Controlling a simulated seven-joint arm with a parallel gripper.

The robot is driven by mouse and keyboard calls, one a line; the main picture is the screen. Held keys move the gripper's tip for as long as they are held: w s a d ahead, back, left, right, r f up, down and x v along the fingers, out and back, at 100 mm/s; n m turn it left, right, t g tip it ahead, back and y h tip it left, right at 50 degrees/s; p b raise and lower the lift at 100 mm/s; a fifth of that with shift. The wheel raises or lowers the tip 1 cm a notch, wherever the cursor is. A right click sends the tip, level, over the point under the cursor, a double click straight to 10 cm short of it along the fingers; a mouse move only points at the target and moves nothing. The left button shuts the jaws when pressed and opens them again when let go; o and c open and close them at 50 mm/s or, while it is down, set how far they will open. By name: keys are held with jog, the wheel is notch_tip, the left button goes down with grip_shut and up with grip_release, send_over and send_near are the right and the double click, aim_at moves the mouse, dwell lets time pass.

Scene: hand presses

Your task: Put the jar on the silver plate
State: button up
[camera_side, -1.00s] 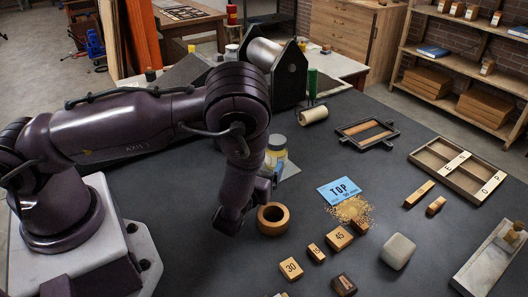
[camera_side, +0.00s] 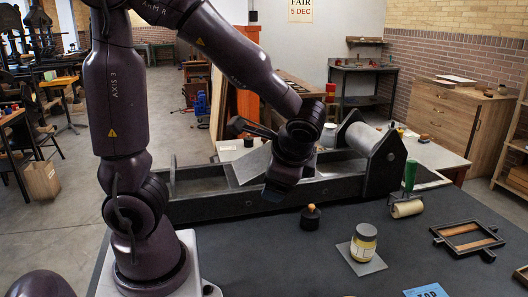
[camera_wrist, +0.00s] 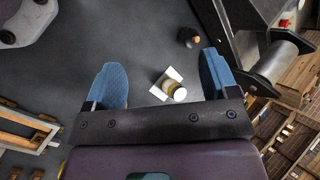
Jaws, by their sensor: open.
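In the wrist view the jar (camera_wrist: 174,89) and plate (camera_wrist: 157,94) show between and beyond my fingers. My gripper (camera_side: 277,193) is raised to the left of the jar in the side view, apart from it. In the wrist view my gripper (camera_wrist: 163,84) has its blue fingers wide apart with nothing held between them.
A dark knobbed pot (camera_side: 311,219) stands left of the jar. Behind is a long press bed with a roller (camera_side: 363,138). A hand roller (camera_side: 407,208) and a dark frame (camera_side: 468,239) lie to the right.

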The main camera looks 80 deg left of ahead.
jog(key=s+d+r+n+t+h, duration=0.4)
jog(key=d+r+n+t+h, duration=0.1)
jog(key=d+r+t+h, duration=0.1)
notch_tip(320, 180, up, 2)
jog(key=shift+s+d+r+h, duration=0.1)
jog(key=shift+s+d+h, duration=0.25)
jog(key=shift+d+h, duration=0.3)
